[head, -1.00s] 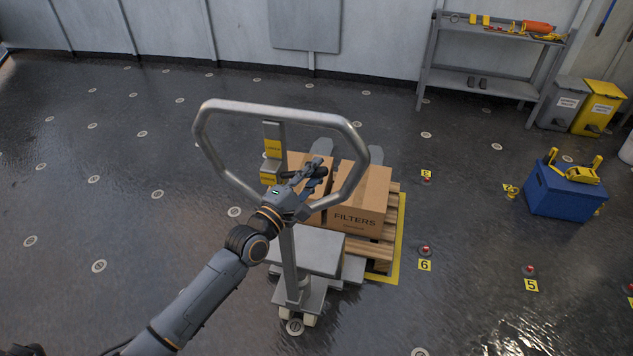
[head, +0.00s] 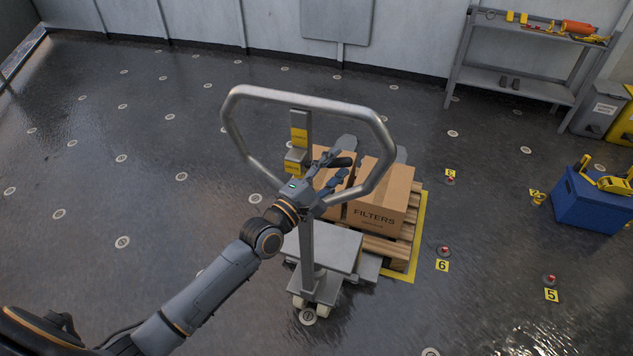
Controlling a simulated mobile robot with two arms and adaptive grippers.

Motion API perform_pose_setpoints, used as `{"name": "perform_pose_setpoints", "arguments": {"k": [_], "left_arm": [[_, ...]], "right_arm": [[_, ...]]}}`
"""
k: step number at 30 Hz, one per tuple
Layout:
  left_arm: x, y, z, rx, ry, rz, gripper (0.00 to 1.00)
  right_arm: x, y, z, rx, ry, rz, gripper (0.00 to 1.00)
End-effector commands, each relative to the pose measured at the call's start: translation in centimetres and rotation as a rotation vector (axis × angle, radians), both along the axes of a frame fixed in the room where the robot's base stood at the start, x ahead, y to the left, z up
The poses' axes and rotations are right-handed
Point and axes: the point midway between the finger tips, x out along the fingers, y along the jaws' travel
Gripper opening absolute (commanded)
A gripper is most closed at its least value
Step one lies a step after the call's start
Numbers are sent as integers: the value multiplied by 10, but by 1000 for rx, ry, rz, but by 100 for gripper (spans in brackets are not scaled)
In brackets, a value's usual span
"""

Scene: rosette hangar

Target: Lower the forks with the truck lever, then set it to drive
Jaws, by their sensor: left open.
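The pallet truck's grey loop handle (head: 237,139) stands on its upright shaft above the grey truck body (head: 322,246). A short black lever (head: 343,162) shows inside the loop, beside the yellow-labelled plates (head: 299,136). My left gripper (head: 333,163) is inside the loop with its fingers spread, one on either side of the lever. I cannot tell whether a finger touches it. My right gripper is not in view.
Cartons, one marked FILTERS (head: 378,205), sit on a wooden pallet (head: 398,249) within a yellow floor outline (head: 419,235). A blue crate (head: 592,205) and numbered markers (head: 442,266) stand to the right. A shelf (head: 512,80) is at the back. The floor at left is open.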

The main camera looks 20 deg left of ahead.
Motion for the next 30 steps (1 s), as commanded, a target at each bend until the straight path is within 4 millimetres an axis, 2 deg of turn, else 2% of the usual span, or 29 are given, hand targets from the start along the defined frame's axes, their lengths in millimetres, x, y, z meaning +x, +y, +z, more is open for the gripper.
{"name": "perform_pose_setpoints", "arguments": {"k": [9, 15, 21, 30], "left_arm": [[-63, 24, -11, 4, 4, -1, 43], [-87, 34, -14, 2, 1, -1, 43], [-95, 36, -14, 1, -1, 0, 43], [-95, 36, -14, 0, -1, -1, 43]], "right_arm": [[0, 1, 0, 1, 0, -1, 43], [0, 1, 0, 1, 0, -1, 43], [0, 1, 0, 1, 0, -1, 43], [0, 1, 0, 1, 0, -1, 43]]}}
